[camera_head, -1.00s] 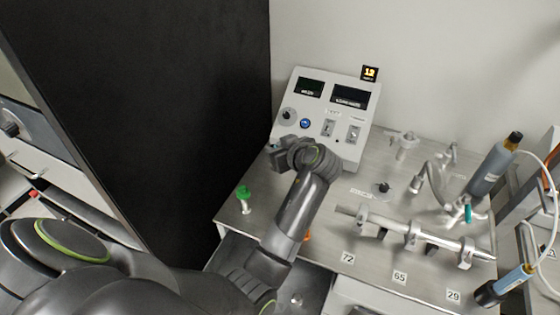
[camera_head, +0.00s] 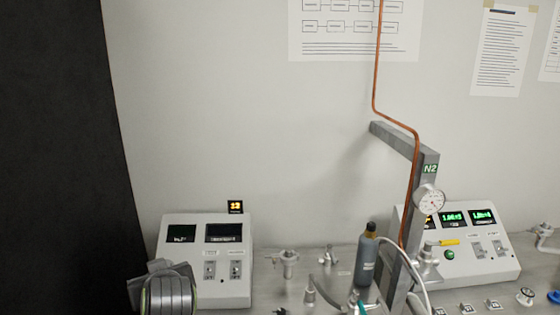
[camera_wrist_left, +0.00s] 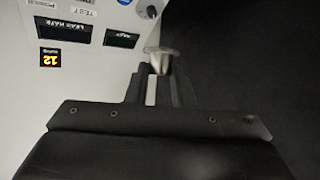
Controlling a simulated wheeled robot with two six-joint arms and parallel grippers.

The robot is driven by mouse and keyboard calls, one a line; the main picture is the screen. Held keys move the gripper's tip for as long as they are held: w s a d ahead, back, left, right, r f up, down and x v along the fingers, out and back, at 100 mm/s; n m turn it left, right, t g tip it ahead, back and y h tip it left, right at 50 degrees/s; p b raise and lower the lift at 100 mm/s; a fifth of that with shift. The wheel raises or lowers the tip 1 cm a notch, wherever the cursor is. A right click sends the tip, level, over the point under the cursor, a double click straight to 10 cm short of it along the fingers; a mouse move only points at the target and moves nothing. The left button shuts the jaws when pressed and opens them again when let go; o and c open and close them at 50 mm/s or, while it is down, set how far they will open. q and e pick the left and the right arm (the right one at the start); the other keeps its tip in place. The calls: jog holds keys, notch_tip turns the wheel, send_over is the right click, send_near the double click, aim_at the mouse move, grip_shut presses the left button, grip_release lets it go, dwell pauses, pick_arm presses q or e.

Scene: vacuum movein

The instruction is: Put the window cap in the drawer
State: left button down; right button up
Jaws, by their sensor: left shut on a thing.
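My left gripper (camera_wrist_left: 156,82) is shut on a small pale metallic piece with a disc-like top, likely the window cap (camera_wrist_left: 158,53). It shows at the fingertips in the left wrist view. My left arm shows at the bottom left of the head view, in front of the grey instrument box; the gripper's fingers and the held piece cannot be made out there. The drawer is in neither current view. My right gripper is not in view.
A grey instrument box (camera_head: 229,262) with dark displays stands behind my left arm. Fittings, a dark bottle (camera_head: 366,262), a post with a copper pipe (camera_head: 412,200) and a second instrument box (camera_head: 490,262) stand to the right. A black panel (camera_head: 55,150) fills the left side.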

pick_arm(q)
jog(key=s+d+r+m+t+h+b, duration=0.1)
jog(key=s+d+r+m+h, duration=0.3)
jog(key=d+m+h, duration=0.1)
jog(key=shift+s+r+m+t+h, duration=0.3)
jog(key=shift+s+m+t+h, duration=0.1)
jog(key=shift+m+h, duration=0.3)
